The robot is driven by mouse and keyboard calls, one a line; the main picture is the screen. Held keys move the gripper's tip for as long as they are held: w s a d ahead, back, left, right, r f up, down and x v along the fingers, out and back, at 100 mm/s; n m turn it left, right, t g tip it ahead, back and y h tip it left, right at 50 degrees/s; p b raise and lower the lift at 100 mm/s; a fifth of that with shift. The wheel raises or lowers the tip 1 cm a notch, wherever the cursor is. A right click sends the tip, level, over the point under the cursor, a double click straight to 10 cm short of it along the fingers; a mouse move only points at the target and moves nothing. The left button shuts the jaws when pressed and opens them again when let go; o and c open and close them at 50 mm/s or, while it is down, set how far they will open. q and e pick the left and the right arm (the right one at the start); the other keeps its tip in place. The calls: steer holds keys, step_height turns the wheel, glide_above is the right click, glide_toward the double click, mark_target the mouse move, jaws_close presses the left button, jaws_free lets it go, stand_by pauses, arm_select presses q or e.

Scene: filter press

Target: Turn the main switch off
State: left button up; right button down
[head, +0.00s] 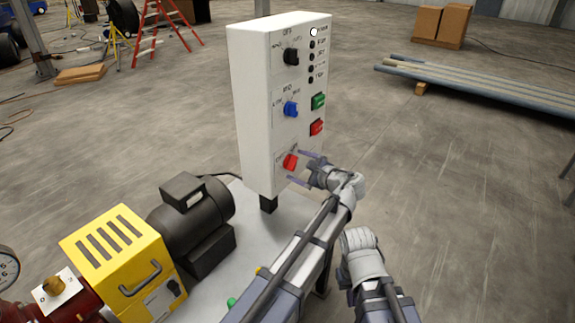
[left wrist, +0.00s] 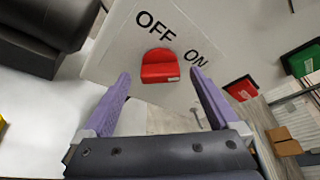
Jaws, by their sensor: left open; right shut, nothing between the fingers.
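The main switch (head: 290,162) is a red rotary knob low on the front of the white control box (head: 257,110). In the left wrist view the red knob (left wrist: 160,66) sits below and between the printed words OFF and ON; I cannot tell surely which one it points at. My left gripper (head: 296,167) is open in front of the knob. Its two purple fingers (left wrist: 160,78) stand either side of the knob, apart from it, with nothing between them. My right gripper (head: 359,241) is low, right of the left arm, away from the box; its fingers are hidden.
A black knob (head: 291,57), a blue knob (head: 290,109), a green button (head: 318,101) and a red button (head: 316,127) are on the same panel. A dark motor (head: 190,222) and a yellow guard (head: 118,256) stand left of my left arm.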

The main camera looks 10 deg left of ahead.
arm_select(q)
steer(key=shift+w+a+f, duration=0.15)
steer(key=shift+w+a, duration=0.2)
steer(key=shift+a, duration=0.1)
steer(key=shift+s+d, duration=0.1)
arm_select(e)
steer(key=shift+w+a+f, duration=0.1)
steer(key=shift+a+f, duration=0.05)
steer(key=shift+a, duration=0.2)
arm_select(q)
steer(key=c, duration=1.4)
arm_select(e)
steer(key=shift+f, duration=0.15)
